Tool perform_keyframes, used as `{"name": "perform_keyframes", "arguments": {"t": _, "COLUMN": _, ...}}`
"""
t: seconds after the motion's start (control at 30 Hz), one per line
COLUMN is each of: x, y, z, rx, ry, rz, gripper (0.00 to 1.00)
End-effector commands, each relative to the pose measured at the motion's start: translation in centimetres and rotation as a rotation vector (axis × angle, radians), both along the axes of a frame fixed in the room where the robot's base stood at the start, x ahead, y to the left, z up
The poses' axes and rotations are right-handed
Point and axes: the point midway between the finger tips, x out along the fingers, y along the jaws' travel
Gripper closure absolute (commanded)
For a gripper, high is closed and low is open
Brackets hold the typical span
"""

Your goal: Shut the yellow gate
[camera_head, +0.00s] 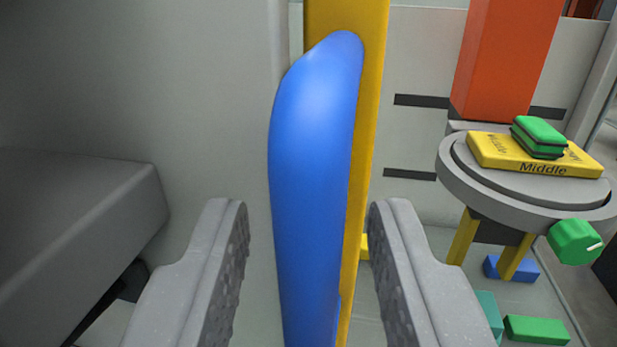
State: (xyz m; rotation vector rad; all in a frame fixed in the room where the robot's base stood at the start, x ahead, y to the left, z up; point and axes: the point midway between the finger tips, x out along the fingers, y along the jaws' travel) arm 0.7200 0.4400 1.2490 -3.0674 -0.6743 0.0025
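The yellow gate (371,110) shows as a narrow upright yellow panel in the upper middle of the view. A rounded blue handle (312,150) stands upright on its near side and hides part of it. My gripper (308,235) is open, with one grey finger to the left of the blue handle and one to the right. Gaps show between the handle and both fingers. The handle's lower end runs out of the frame between the fingers.
At right, a round grey table (455,185) holds a yellow block marked "Middle" (490,152) with a green block (540,135) on it. A green knob (574,242) is on its front. An orange column (505,60) stands behind. Coloured blocks, one green (537,330), lie below. A grey box (75,225) is at left.

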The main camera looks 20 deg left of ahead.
Motion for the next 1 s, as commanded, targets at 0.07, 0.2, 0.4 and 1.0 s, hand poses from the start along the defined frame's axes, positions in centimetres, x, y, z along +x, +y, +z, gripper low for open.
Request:
{"name": "perform_keyframes", "arguments": {"t": 0.07, "x": 0.46, "y": 0.18, "z": -0.09, "rx": -0.001, "ry": 0.002, "rz": 0.000, "gripper": 0.68}}
{"name": "perform_keyframes", "arguments": {"t": 0.2, "x": 0.83, "y": 0.33, "z": -0.06, "rx": 0.000, "ry": 0.001, "rz": 0.000, "gripper": 0.68}}
{"name": "perform_keyframes", "arguments": {"t": 0.4, "x": 0.91, "y": 0.35, "z": -0.04, "rx": 0.000, "ry": 0.000, "rz": -0.001, "gripper": 0.68}}
{"name": "perform_keyframes", "arguments": {"t": 1.0, "x": 0.47, "y": 0.29, "z": -0.23, "rx": 0.001, "ry": 0.000, "rz": 0.015, "gripper": 1.00}}
